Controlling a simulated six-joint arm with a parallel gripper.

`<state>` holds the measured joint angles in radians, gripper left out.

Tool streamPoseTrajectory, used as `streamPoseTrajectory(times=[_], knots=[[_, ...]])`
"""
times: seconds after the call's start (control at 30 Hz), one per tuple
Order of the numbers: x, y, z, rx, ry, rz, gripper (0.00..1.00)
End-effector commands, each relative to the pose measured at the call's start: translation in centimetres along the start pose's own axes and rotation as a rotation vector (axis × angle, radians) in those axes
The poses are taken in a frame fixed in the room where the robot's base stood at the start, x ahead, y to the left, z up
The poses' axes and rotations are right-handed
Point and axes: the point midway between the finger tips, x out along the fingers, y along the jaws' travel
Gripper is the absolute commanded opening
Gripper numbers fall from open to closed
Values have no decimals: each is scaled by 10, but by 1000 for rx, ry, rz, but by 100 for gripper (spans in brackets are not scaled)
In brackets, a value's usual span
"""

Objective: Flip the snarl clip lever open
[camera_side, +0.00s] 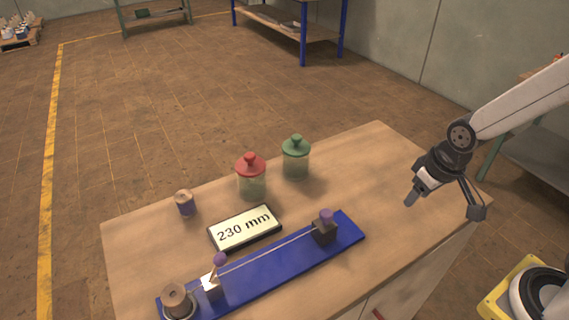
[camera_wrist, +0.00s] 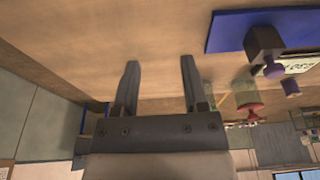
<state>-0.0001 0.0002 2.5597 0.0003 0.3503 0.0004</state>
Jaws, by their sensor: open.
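A long blue board (camera_side: 285,265) lies along the front of the wooden table. A dark block (camera_side: 325,232) with a purple knob (camera_side: 326,215) stands at its right end; in the wrist view this block (camera_wrist: 264,43) is at upper right. A small pale block (camera_side: 211,284) with a purple ball on a stalk (camera_side: 219,259) stands near its left end. A thin line runs between the blocks. I cannot tell which one is the snarl clip. My gripper (camera_side: 443,205) is open and empty, right of the board and apart from it; its fingers (camera_wrist: 160,64) show in the wrist view.
A display (camera_side: 245,229) reading 230 mm lies behind the board. A red-lidded jar (camera_side: 251,180), a green-lidded jar (camera_side: 295,160) and a small purple spool (camera_side: 185,204) stand farther back. A larger spool (camera_side: 177,301) is at the board's left end. The table's right side is clear.

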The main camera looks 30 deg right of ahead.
Motion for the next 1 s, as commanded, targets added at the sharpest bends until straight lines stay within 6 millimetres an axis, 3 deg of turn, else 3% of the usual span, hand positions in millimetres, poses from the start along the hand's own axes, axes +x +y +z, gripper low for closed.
streamPoseTrajectory(times=[0.03, 0.13, 0.17, 0.37, 0.57, 1.0], knots=[[0, 0, -1, 3, -1, -1, 38], [0, -2, -3, 20, -6, -5, 6], [0, -3, -4, 28, -9, -7, 0], [2, -15, -20, 140, -53, -36, 0], [3, -40, -46, 336, -140, -90, 0], [1, -131, -105, 791, -435, -234, 0]])
